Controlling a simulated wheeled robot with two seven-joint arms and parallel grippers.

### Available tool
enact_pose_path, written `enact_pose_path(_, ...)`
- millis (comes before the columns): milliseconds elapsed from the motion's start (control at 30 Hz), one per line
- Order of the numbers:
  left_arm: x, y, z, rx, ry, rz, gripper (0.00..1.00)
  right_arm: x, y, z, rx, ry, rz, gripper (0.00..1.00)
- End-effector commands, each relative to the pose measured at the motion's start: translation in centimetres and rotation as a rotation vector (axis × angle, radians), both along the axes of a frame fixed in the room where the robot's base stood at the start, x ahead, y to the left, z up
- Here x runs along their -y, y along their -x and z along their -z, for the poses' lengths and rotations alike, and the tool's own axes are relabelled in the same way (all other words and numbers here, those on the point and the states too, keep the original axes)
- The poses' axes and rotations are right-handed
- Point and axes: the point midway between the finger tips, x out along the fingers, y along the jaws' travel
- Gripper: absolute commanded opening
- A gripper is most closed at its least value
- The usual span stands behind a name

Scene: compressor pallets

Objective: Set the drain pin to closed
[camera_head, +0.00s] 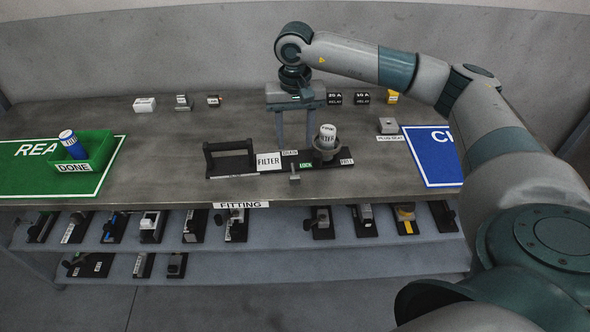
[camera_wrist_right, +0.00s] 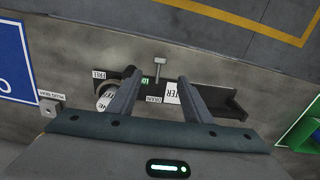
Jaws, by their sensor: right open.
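The black filter pallet (camera_head: 232,164) lies on the bench, with a black handle frame at its left end and a white FILTER label. A white filter canister (camera_head: 327,136) stands in a round holder at its right end; it also shows in the wrist view (camera_wrist_right: 106,98). A small grey T-shaped pin (camera_head: 294,177) sticks out at the pallet's front edge; in the wrist view the pin (camera_wrist_right: 160,62) lies just beyond the fingertips. A green label (camera_head: 306,165) sits behind it. My right gripper (camera_head: 294,147) is open, pointing down above the pallet's middle, its fingers holding nothing. My left gripper is out of view.
A green bin (camera_head: 98,148) with a blue can stands on the left green mat. A blue mat (camera_head: 432,158) and a grey block (camera_head: 387,126) lie right. Small parts line the bench's back. Several fittings fill the shelves below. Bench space in front is clear.

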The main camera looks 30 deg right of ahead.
Motion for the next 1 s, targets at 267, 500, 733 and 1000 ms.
enact_pose_path(267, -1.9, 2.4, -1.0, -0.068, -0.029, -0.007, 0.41, 0.0, 0.1, 4.8, -0.004, 0.000, 0.000, 0.45)
enact_pose_path(500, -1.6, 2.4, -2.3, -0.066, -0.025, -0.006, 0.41, -0.1, 0.1, 9.1, -0.004, -0.001, -0.001, 0.45)
enact_pose_path(733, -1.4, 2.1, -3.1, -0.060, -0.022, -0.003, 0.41, 0.0, 0.1, 11.9, -0.002, -0.001, 0.000, 0.45)
enact_pose_path(1000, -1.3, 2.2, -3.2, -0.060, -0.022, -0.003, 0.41, 0.0, 0.0, 13.0, 0.000, 0.000, -0.001, 0.45)
